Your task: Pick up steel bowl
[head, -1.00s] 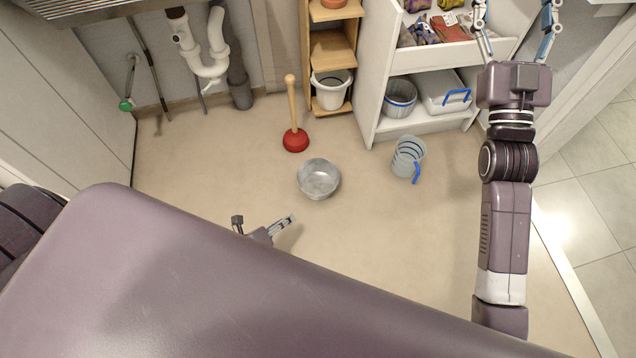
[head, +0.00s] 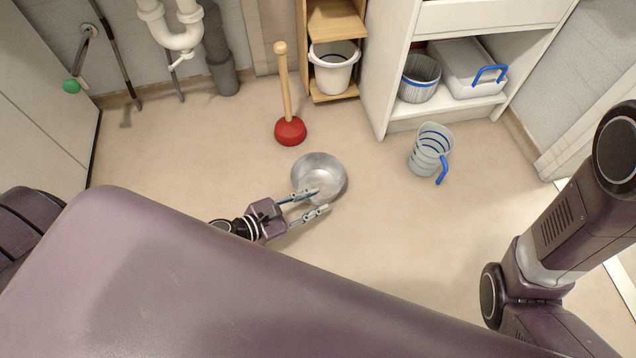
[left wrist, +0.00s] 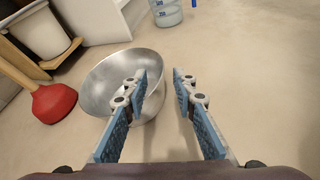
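The steel bowl (head: 322,170) is on the beige floor, its inside facing up and empty. It also fills the left middle of the left wrist view (left wrist: 105,72). My left gripper (head: 318,201) is open at the bowl's near edge. In the head view one fingertip overlaps the bowl and the other is just outside it. In the left wrist view, with the open fingers (left wrist: 163,80), the left finger covers the bowl's right part and the right finger is over bare floor. Contact cannot be told. My right gripper is out of view; only its arm shows at the right.
A red plunger (head: 290,131) with a wooden handle stands behind and left of the bowl. A grey jug (head: 428,148) with a blue handle is to the right. Shelves with a white bucket (head: 333,72) and a lidded bin (head: 466,68) stand behind. Floor between bowl and jug is clear.

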